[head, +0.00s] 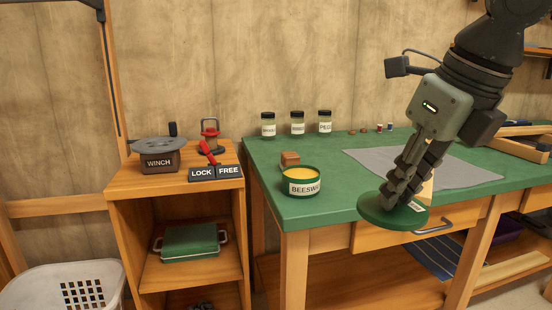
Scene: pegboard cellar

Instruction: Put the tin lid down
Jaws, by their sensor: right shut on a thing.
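The tin lid (378,212) is a round, dark green disc in the head view. My right gripper (402,200) is shut on it at the front edge of the green bench top. The lid looks roughly level; I cannot tell whether it touches the bench. The open beeswax tin (301,182), green with a white label and yellow wax inside, stands upright on the bench to the left of the lid, apart from it. My left gripper is not in view.
A grey mat (460,165) lies behind my right gripper. A small wooden block (290,159) and three jars (297,123) stand behind the tin. A winch (159,158) and a lock/free lever (208,152) sit on the left cabinet. Green bench top is bare between tin and lid.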

